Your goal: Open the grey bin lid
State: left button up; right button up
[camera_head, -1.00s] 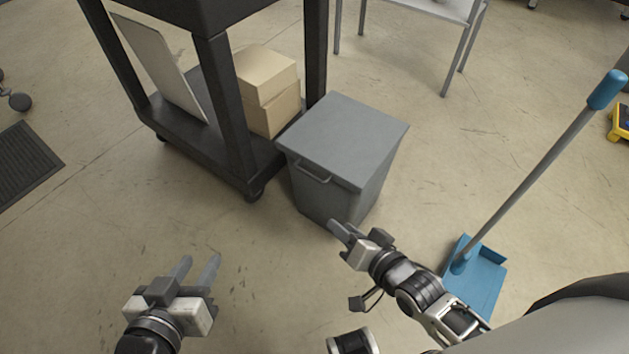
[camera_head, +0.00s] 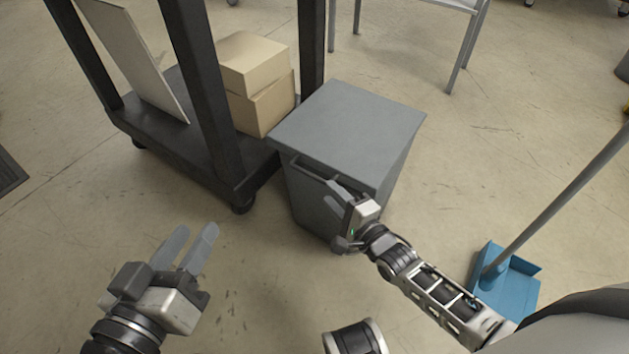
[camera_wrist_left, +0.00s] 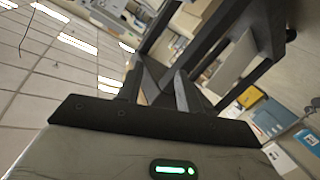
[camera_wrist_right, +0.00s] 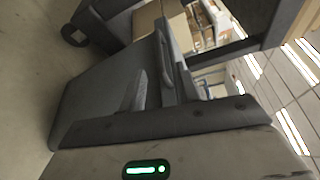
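The grey bin (camera_head: 330,205) stands on the floor with its flat grey lid (camera_head: 350,130) closed. A bar handle (camera_head: 310,172) sits on the lid's near edge. My right gripper (camera_head: 338,198) is open and empty at the bin's front, just right of the handle and close to it. In the right wrist view the handle (camera_wrist_right: 164,55) shows just beyond and between the parted fingers (camera_wrist_right: 160,90). I cannot tell whether they touch the bin. My left gripper (camera_head: 188,243) is open and empty above bare floor, left of the bin.
A black cart (camera_head: 185,150) with cardboard boxes (camera_head: 258,85) and a leaning panel (camera_head: 135,60) stands left of the bin. A blue dustpan (camera_head: 508,285) with a long handle is at the right. A grey table (camera_head: 455,60) is behind. The floor in front is clear.

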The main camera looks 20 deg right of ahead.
aim_at(315, 176)
jog(key=b+x, duration=0.2)
jog(key=x, duration=0.5)
jog(key=shift+w+f, duration=0.1)
jog(key=shift+w+a+b, duration=0.15)
jog(key=shift+w+b, duration=0.15)
jog(key=shift+w, duration=0.05)
pick_arm(q)
jog(key=shift+w+d+r+t+h, duration=0.1)
jog(key=shift+w+r+t+h, duration=0.15)
jog(key=shift+r, duration=0.25)
jog(key=shift+w+d+r+t+h, duration=0.1)
jog(key=shift+r+t+h, duration=0.15)
jog(key=shift+r+t, duration=0.15)
pick_arm(e)
grip_shut()
